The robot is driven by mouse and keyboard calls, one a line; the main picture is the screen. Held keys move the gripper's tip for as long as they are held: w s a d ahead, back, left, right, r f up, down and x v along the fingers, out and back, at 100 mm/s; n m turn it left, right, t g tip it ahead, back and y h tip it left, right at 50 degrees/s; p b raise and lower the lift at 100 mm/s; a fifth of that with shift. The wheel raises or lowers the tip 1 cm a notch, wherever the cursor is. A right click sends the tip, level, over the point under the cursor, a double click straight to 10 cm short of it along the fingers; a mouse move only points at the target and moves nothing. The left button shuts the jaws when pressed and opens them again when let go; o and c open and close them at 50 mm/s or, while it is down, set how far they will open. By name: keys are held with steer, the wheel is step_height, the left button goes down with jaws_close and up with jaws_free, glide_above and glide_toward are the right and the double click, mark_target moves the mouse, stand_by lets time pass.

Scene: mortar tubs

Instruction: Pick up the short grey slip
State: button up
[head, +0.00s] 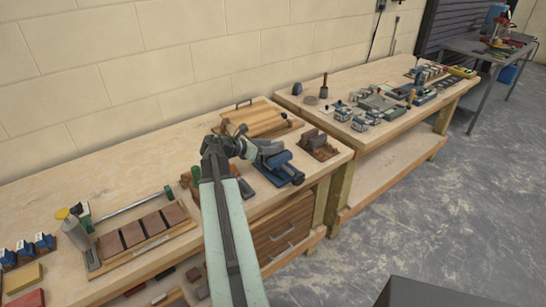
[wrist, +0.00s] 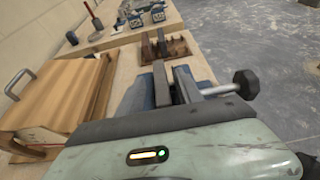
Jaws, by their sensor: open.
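A brown wooden rack (head: 326,152) stands at the right end of the near bench, with dark grey upright pieces (head: 311,138) in it. In the wrist view the rack (wrist: 180,48) lies ahead of my gripper, with narrow grey slips (wrist: 161,42) standing in it. I cannot tell which of them is the short one. My gripper (head: 264,147) is open above the blue vise, left of the rack. In the wrist view my gripper (wrist: 171,70) points toward the rack, with nothing seen between its fingers. It is apart from the slips.
A blue vise (head: 279,166) with a dark knob (wrist: 245,84) sits under and beside my gripper. A wooden board with a handle (head: 256,120) lies behind it. The second bench (head: 345,85) holds many small tools. Bare bench top shows left of the board.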

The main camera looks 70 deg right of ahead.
steer(key=shift+s+d+f, duration=0.1)
steer(key=shift+d+f, duration=0.05)
steer(key=shift+d, duration=0.1)
jaws_close()
steer(key=shift+r, duration=0.2)
step_height(320, 180, up, 10)
steer(key=p, duration=1)
